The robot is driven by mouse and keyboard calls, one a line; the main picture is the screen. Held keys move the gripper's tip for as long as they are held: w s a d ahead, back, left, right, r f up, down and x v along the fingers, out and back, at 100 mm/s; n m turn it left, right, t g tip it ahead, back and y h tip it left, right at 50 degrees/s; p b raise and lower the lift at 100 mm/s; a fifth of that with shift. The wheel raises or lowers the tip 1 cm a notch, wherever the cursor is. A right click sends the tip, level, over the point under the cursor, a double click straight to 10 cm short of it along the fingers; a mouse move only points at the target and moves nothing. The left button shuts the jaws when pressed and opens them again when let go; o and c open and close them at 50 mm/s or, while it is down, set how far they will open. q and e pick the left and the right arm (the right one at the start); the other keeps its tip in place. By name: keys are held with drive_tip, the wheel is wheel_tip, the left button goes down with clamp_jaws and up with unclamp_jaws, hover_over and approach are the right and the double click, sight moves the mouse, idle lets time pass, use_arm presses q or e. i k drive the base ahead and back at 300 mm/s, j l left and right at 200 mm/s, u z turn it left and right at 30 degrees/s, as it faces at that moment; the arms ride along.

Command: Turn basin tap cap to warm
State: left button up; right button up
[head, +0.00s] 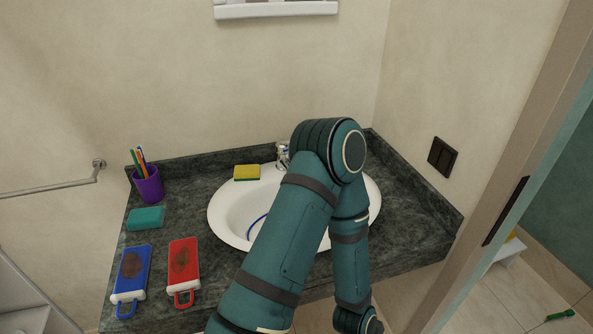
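The basin tap (282,154) is a small chrome fitting at the back rim of the white oval basin (226,222). My arm covers part of the tap, and I cannot make out how its cap is turned. One teal arm of mine rises from the bottom middle, bends at a large joint just right of the tap, and runs down again in front of the basin's right part. Its gripper is out of view below the bottom edge. My other gripper is not in view either.
A dark stone counter (410,230) surrounds the basin. On its left are a purple cup (148,186) with brushes, a teal sponge (146,218), and blue (131,272) and red (184,262) scrapers. A yellow sponge (246,173) lies left of the tap. A door frame (500,190) stands right.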

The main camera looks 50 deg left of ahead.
sight(280, 148)
drive_tip(key=i+l, duration=0.1)
drive_tip(key=l, duration=0.2)
drive_tip(key=i+l, duration=0.1)
drive_tip(key=l, duration=0.55)
drive_tip(key=l+u, duration=0.2)
drive_tip(key=u, duration=0.3)
drive_tip(key=i+l+u, duration=0.1)
drive_tip(key=l+u, duration=0.15)
drive_tip(key=u, duration=1.35)
